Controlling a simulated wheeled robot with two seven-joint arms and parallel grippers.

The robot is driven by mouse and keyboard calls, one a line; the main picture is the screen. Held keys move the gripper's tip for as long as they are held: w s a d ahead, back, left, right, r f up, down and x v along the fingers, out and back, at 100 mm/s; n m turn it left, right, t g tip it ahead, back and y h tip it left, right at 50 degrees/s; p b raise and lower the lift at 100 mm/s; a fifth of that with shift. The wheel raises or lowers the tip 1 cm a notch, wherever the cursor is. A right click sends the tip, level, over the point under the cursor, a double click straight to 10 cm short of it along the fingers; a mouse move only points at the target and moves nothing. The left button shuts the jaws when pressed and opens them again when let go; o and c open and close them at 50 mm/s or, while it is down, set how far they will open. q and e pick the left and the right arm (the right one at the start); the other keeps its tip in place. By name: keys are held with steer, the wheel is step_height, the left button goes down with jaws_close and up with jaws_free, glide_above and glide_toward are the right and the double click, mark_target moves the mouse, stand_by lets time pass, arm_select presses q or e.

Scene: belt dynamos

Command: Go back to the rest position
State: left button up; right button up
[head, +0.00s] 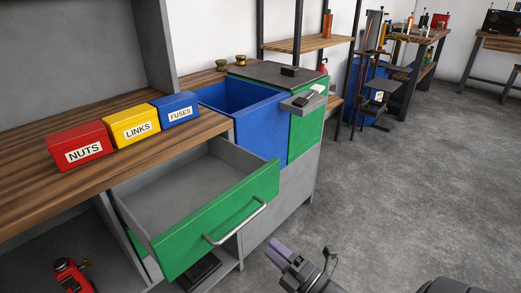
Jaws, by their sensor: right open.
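My right gripper (277,250) is at the bottom centre of the head view, over the grey floor. It is to the right of the open green-fronted drawer (222,219), apart from its handle (236,225). Its purple-grey fingers point up and to the left, and I see nothing held between them. The drawer is pulled out and its visible grey inside is empty. My left gripper is not in view.
Red NUTS (80,146), yellow LINKS (131,126) and blue FUSES (174,109) boxes stand on the wooden worktop (40,192). A blue bin (257,130) is behind the drawer. Open floor (400,190) lies to the right.

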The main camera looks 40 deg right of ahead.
steer(key=s+a+f+m+g+h+p, duration=0.1)
steer(key=s+a+f+m+g+p, duration=0.15)
steer(key=s+f+m+g, duration=0.5)
steer(key=s+a+f+m+g+h+p, duration=0.1)
steer(key=s+a+f+m+g+p, duration=0.2)
steer(key=f, duration=0.7)
arm_select(q)
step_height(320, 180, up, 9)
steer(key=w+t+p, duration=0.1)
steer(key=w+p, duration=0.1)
steer(key=p, duration=0.1)
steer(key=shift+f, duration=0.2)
arm_select(e)
steer(key=s+a+f+m+g, duration=0.1)
steer(key=s+g, duration=0.2)
steer(key=s, duration=0.5)
steer(key=s+a+f+m+g, duration=0.1)
steer(key=s+g, duration=0.3)
steer(key=s, duration=0.4)
steer(key=s+a+f+m+g, duration=0.1)
steer(key=s+f+m+g, duration=0.2)
steer(key=s, duration=0.5)
steer(key=shift+s, duration=0.2)
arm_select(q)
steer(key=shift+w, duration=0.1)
arm_select(e)
steer(key=shift+m, duration=0.25)
